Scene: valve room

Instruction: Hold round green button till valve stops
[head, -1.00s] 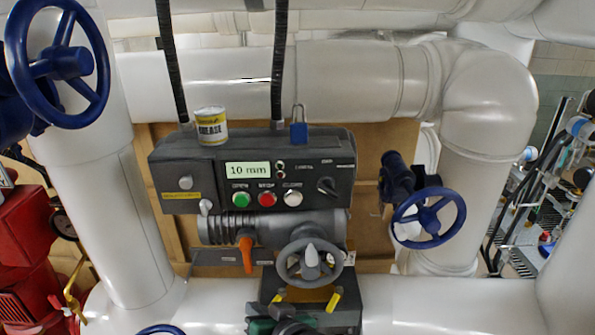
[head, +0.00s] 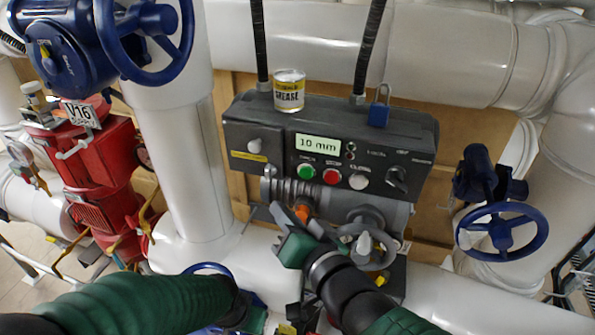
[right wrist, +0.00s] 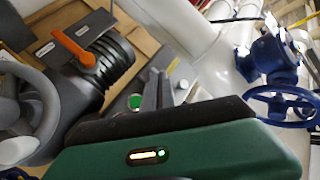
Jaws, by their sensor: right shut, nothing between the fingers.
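The round green button (head: 306,171) is at the left of a row on the dark control box (head: 270,125), beside a red button (head: 331,176) and a white button (head: 358,181). The box's display (head: 318,147) reads 10 mm. My right gripper (head: 279,211) is shut and empty, below and left of the green button in the head view, seemingly apart from it. In the right wrist view the green button (right wrist: 134,101) shows just beside the grey fingers (right wrist: 154,86). My left arm enters low left; its gripper (head: 257,319) is mostly cut off at the bottom edge.
A grey handwheel (head: 366,245) and an orange lever (head: 302,213) sit below the box, close to my right gripper. A grease can (head: 289,91) and blue padlock (head: 379,113) are on top. Blue valve wheels (head: 501,229) and white pipes (head: 185,165) flank it.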

